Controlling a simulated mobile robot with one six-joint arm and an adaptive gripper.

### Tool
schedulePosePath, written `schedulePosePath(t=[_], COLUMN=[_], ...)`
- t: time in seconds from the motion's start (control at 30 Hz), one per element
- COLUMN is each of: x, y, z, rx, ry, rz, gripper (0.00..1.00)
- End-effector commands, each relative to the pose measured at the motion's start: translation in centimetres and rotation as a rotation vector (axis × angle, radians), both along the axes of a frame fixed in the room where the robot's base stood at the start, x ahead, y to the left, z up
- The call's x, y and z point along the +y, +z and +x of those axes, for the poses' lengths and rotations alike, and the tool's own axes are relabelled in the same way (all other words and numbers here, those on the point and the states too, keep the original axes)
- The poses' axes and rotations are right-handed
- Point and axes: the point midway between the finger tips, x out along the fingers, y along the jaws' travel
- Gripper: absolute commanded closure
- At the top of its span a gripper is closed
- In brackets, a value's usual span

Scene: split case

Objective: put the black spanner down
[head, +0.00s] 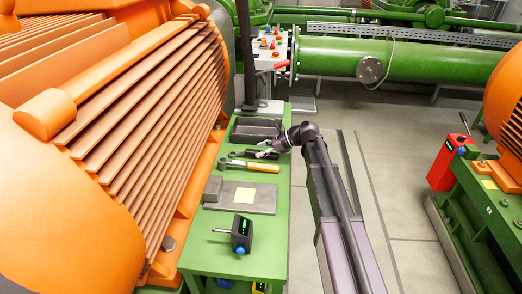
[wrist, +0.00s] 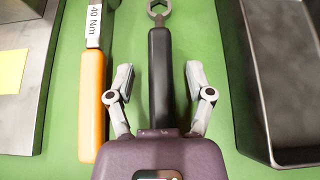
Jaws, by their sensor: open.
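The black spanner (wrist: 160,75) lies on the green bench top (wrist: 60,130), its ring end pointing away in the wrist view. My gripper (wrist: 159,70) is open, with one finger on each side of the black handle and a visible gap to both. The handle's near end is hidden behind the gripper body. In the head view the spanner (head: 237,154) lies on the bench, and my gripper (head: 268,153) is at its right end.
An orange-handled torque wrench (wrist: 91,110) marked 40 Nm lies left of the spanner. A black tray (wrist: 255,90) is on the right. A grey plate (head: 262,197) with a yellow patch and a black device (head: 241,234) are nearer on the bench. An orange finned machine (head: 150,120) borders it.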

Motion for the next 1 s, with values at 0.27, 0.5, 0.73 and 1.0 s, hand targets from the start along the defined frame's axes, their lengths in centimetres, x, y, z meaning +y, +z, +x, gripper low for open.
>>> schedulePosePath(t=[0.27,0.5,0.73,1.0], x=[-0.1,-2.4,-5.7,-9.0], y=[0.5,2.0,3.9,5.6], z=[0.0,-0.1,-0.2,-0.3], rx=[0.000,0.000,0.000,0.000], ry=[0.000,-0.001,-0.002,-0.001], rz=[0.000,0.000,0.000,0.000], gripper=[0.32,0.32,0.32,0.32])
